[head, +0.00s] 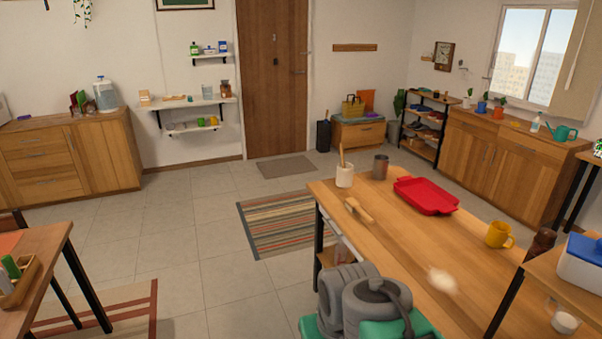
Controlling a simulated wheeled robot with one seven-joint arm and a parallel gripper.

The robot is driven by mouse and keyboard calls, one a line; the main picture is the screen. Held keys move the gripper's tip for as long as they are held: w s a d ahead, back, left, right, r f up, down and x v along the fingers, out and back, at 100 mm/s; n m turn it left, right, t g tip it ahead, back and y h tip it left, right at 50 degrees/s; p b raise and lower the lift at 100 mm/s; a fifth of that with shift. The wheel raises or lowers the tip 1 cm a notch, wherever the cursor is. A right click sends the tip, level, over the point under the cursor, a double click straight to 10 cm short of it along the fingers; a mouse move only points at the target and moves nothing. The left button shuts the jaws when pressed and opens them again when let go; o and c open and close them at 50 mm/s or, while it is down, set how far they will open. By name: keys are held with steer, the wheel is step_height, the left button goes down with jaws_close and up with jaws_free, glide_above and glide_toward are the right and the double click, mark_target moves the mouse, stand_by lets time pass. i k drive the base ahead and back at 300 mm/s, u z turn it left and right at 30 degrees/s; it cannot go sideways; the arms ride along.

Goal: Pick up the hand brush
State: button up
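A small light-wooden object that looks like the hand brush (359,211) lies on the near wooden table (400,245), close to its left edge. It is small in the head view, so its bristles are hard to make out. Grey rounded links of my arm show at the bottom centre, in front of the table's left side. My gripper's fingers cannot be made out in this view. Nothing is seen touching the brush.
Behind the brush stand a white crock (345,176) with a wooden utensil and a grey cup (381,167). A red tray (426,196), a yellow mug (499,235) and a blurred whitish thing (441,281) are to the right. Tiled floor (190,255) is open at left.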

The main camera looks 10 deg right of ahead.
mark_target(351, 204)
steer(key=i, duration=2.75)
steer(key=z, duration=1.05)
